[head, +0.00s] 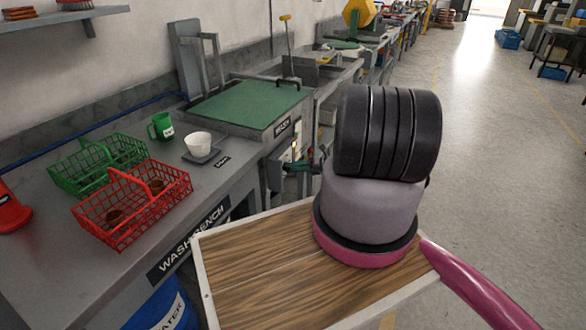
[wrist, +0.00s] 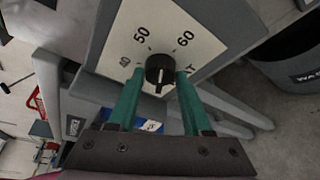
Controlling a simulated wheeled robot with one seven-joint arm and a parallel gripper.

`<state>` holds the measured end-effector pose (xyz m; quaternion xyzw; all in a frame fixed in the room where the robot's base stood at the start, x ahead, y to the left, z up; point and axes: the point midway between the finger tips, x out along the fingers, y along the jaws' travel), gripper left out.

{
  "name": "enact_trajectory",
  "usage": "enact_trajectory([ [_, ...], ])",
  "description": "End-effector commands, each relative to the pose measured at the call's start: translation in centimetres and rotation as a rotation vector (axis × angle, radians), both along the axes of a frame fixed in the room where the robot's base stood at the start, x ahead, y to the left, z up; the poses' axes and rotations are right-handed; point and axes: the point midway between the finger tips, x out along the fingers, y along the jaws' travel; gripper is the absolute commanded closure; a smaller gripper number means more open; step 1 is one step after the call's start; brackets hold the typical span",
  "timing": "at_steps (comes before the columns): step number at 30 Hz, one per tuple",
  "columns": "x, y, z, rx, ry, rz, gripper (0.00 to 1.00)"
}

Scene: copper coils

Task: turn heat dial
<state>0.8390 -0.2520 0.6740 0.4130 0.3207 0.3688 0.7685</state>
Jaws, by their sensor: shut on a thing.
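The heat dial (wrist: 160,72) is a round black knob with a white pointer line, in the middle of the wrist view. It sits on a white plate (wrist: 196,38) marked 40, 50 and 60. My gripper (wrist: 157,78) has green fingers, one on each side of the knob, shut on it. The pointer line faces the bottom of the wrist view, away from the numbers. In the head view my gripper (head: 303,167) is small and at the side of the grey wash unit (head: 285,130); the dial is mostly hidden there.
The wash unit has a green lid (head: 250,104). In the wrist view a dark bin (wrist: 290,60) stands at right. The floor at right is open.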

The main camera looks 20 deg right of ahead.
Motion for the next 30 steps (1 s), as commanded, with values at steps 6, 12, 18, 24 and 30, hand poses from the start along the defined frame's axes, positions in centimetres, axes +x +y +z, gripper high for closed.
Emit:
enact_trajectory([
  [6,0.12,-0.06,-0.18,0.156,0.118,-0.002,1.0],
  [12,0.17,-0.09,-0.28,0.273,0.21,-0.003,1.0],
  [18,0.19,-0.12,-0.32,0.355,0.274,-0.002,1.0],
  [24,0.22,-0.12,-0.32,0.401,0.309,-0.003,1.0],
  [30,0.24,-0.12,-0.3,0.416,0.321,-0.003,1.0],
])
